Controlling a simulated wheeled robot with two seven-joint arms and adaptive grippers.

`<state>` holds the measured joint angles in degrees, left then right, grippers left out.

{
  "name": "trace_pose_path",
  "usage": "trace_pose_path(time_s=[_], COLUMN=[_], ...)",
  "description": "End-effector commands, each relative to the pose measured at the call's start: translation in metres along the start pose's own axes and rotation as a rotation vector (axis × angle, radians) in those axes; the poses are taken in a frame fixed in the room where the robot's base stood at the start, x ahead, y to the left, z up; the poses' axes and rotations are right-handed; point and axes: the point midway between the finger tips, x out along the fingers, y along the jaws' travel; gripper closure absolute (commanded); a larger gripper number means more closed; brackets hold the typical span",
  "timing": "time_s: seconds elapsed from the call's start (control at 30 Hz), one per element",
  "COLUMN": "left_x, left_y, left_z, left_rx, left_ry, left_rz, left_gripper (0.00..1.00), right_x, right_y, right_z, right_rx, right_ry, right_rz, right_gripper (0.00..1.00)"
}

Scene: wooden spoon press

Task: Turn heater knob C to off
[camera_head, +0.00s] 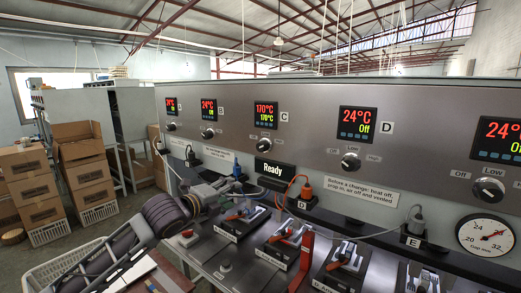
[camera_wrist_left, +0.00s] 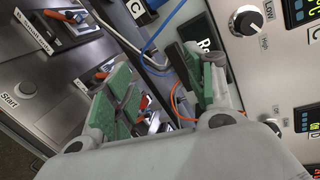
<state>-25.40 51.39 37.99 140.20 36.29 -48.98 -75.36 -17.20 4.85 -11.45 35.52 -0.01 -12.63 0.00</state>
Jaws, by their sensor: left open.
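My left gripper (camera_head: 225,190) is left of and below the knob, in front of the panel's lower edge, not touching the knob. In the left wrist view its green-padded fingers (camera_wrist_left: 165,92) are spread apart with nothing held between them. My right gripper is not in view.
A black "Ready" sign (camera_head: 275,173) stands just below knob C. Knob B (camera_head: 208,133) and knob D (camera_head: 350,161) flank it. Plugs and orange, blue and grey cables run along the bench back. Presses with red handles (camera_head: 285,240) cover the bench.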

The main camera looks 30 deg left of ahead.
Motion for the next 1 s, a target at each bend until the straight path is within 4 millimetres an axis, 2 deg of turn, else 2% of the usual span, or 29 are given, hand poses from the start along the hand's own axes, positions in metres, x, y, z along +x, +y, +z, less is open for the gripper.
trace_pose_path(time_s=[0.03, 0.1, 0.2, 0.33, 0.5, 1.0], left_x=[-0.003, -0.009, -0.016, -0.024, -0.028, -0.023], left_y=[-0.022, -0.049, -0.08, -0.106, -0.117, -0.118], left_z=[0.003, 0.006, 0.008, 0.008, 0.009, 0.008], left_rx=[0.06, 0.137, 0.229, 0.307, 0.34, 0.336], left_ry=[0.003, 0.007, 0.009, 0.009, 0.008, 0.009], left_rz=[-0.043, -0.098, -0.165, -0.222, -0.247, -0.245], left_gripper=[0.46, 0.46, 0.46, 0.46, 0.46, 0.46], right_x=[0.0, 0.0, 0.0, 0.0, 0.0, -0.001], right_y=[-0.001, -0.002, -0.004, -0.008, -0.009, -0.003], right_z=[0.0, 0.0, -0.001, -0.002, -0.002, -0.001], right_rx=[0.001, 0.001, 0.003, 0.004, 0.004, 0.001], right_ry=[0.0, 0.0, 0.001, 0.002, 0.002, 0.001], right_rz=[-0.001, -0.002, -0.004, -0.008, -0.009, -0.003], right_gripper=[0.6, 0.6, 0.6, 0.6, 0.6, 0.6])
